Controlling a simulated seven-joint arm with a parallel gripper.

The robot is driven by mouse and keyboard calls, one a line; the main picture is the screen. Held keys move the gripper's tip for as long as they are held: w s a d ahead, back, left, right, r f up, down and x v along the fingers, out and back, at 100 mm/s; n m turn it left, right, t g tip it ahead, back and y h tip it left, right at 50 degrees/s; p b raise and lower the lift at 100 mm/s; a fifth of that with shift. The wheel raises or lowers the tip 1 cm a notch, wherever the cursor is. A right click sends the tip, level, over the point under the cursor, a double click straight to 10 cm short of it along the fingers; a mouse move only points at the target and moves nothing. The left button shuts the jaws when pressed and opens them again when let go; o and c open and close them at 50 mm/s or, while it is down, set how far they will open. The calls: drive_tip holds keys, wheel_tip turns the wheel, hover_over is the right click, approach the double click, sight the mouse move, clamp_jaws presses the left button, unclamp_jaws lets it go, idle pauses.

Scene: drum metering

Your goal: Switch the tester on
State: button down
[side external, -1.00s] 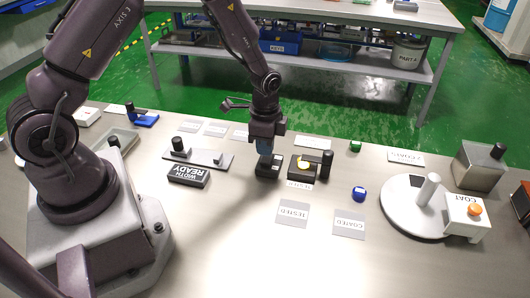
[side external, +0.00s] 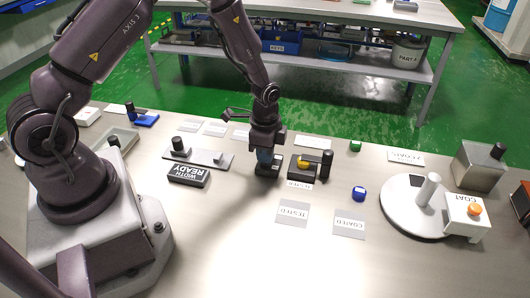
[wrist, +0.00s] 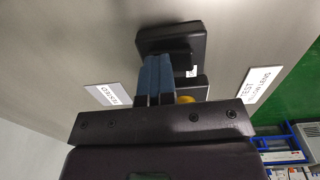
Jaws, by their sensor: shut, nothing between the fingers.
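The tester (side external: 300,176) is a dark box with a round yellow lens (side external: 303,162) on top, and the lens also shows in the wrist view (wrist: 186,99). A black upright post (side external: 327,164) stands at its right end. A small black switch-like box (side external: 272,174) sits just left of the tester; it shows at the top of the wrist view (wrist: 170,38). My gripper (side external: 264,170) has blue fingers, shut and empty, pointing down at this box. In the wrist view the fingertips (wrist: 155,60) overlap the box's near edge; I cannot tell whether they touch it.
Cards marked TESTED (side external: 293,213) and COATED (side external: 349,224) lie in front. A blue item (side external: 358,193) and a green item (side external: 355,146) stand to the right. The round coater plate (side external: 400,212) is farther right. A WIDTH READY block (side external: 188,177) lies left.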

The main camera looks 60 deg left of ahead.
drive_tip(key=shift+w+a+r, duration=0.15)
drive_tip(key=shift+w+a, duration=0.35)
drive_tip(key=shift+a, duration=0.05)
wheel_tip(320, 180, up, 14)
idle(0.6)
drive_tip(key=shift+s+d, duration=0.4)
drive_tip(key=shift+d, duration=0.1)
wheel_tip(320, 180, down, 14)
drive_tip(key=shift+s+d+f, duration=0.1)
idle(0.5)
